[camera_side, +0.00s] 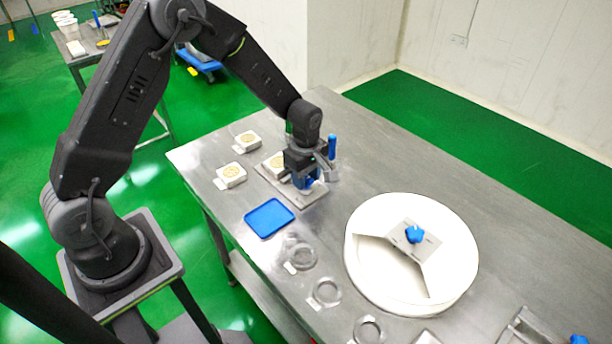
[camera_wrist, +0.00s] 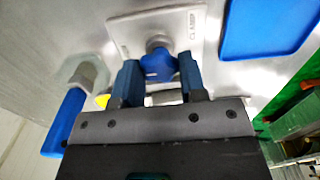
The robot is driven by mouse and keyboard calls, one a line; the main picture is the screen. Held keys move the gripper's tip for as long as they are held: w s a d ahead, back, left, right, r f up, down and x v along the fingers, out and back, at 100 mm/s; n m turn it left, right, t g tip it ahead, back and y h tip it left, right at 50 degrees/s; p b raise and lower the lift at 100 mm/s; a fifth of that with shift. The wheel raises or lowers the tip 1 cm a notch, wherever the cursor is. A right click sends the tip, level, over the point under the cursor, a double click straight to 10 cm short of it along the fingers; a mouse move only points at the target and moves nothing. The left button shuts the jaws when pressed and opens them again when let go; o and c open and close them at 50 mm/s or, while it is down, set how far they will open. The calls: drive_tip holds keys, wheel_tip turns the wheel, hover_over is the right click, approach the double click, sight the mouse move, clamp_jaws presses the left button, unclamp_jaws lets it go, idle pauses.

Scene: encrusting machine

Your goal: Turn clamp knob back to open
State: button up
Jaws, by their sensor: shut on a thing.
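The clamp knob (camera_wrist: 158,65) is blue and lobed. In the wrist view it sits between the two blue fingers of my gripper (camera_wrist: 160,78), which is shut on it. The knob stands on a light metal plate (camera_wrist: 185,22) with lettering that reads like "CLAMP". In the side view my gripper (camera_side: 306,182) points down at the plate (camera_side: 308,203) on the steel table, and the knob is mostly hidden behind the fingers. A blue lever handle (camera_side: 332,147) stands upright beside my gripper; it also shows at the left of the wrist view (camera_wrist: 64,122).
A blue tray (camera_side: 269,218) lies in front of the plate. A large white round drum with another blue knob (camera_side: 414,234) stands to the right. Several ring parts (camera_side: 326,292) lie along the front edge. White square pieces (camera_side: 231,175) lie at the left. The back right tabletop is clear.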

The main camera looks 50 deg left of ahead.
drive_tip(key=o, duration=0.9)
wheel_tip(320, 180, up, 14)
drive_tip(key=shift+f, duration=0.1)
drive_tip(key=s+d+r+m+t, duration=0.1)
drive_tip(key=s+r+m+t, duration=0.2)
drive_tip(key=s+r+m, duration=0.6)
drive_tip(key=s+r+m+t, duration=0.1)
drive_tip(key=s+m, duration=0.2)
drive_tip(key=s, duration=0.1)
drive_tip(key=s+d+r+m, duration=0.1)
drive_tip(key=s+m, duration=0.2)
drive_tip(key=s, duration=0.2)
drive_tip(key=s+r+m+t, duration=0.1)
drive_tip(key=s+m, duration=0.2)
drive_tip(key=s, duration=0.2)
drive_tip(key=shift+s+d+r+t, duration=0.1)
drive_tip(key=shift+d+t, duration=0.1)
drive_tip(key=shift+t, duration=0.1)
